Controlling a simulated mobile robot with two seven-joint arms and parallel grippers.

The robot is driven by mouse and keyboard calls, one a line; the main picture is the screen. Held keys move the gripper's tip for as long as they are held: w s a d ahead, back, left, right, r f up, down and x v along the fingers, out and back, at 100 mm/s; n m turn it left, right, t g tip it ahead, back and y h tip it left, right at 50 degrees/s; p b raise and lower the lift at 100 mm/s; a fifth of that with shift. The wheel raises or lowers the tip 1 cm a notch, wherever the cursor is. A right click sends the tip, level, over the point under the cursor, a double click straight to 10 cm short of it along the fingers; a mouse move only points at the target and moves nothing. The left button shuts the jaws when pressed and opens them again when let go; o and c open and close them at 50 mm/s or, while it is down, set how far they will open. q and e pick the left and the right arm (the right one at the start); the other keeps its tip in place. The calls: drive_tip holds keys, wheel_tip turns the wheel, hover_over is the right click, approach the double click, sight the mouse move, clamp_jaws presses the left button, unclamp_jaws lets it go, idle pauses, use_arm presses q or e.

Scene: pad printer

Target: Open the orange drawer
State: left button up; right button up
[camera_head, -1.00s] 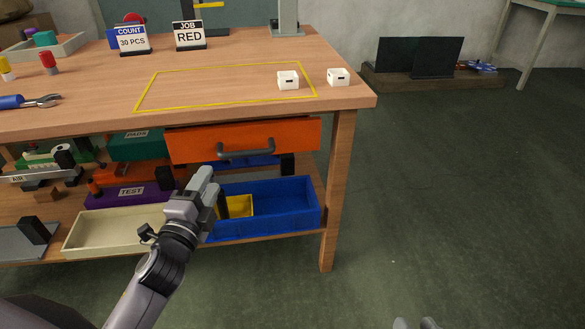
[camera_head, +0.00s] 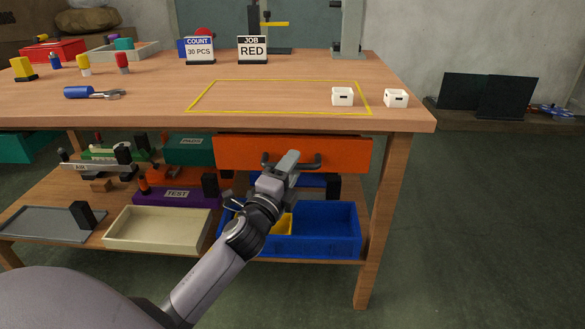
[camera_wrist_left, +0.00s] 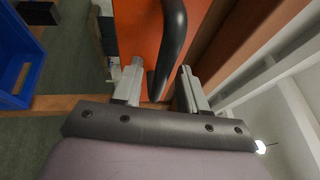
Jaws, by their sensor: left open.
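The orange drawer (camera_head: 340,152) sits under the worktop, its front close beneath the table edge, and looks shut. Its dark bar handle (camera_head: 313,161) is partly hidden behind my left gripper (camera_head: 288,160), which is at the handle's middle. In the left wrist view, the handle (camera_wrist_left: 174,40) runs between the two open fingers of my left gripper (camera_wrist_left: 160,75), with the orange drawer front (camera_wrist_left: 140,35) just beyond. I cannot tell whether a finger touches the handle. My right gripper is not in view.
A blue bin (camera_head: 335,228) and a cream tray (camera_head: 155,228) stand on the lower shelf below. A table leg (camera_head: 380,220) is right of the drawer. Two white boxes (camera_head: 342,96) (camera_head: 396,98) sit on the worktop. The floor at right is clear.

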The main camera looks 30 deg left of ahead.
use_arm(q)
drive_tip(key=shift+w+r, duration=0.1)
drive_tip(key=shift+w, duration=0.35)
clamp_jaws()
drive_tip(key=shift+s, duration=0.15)
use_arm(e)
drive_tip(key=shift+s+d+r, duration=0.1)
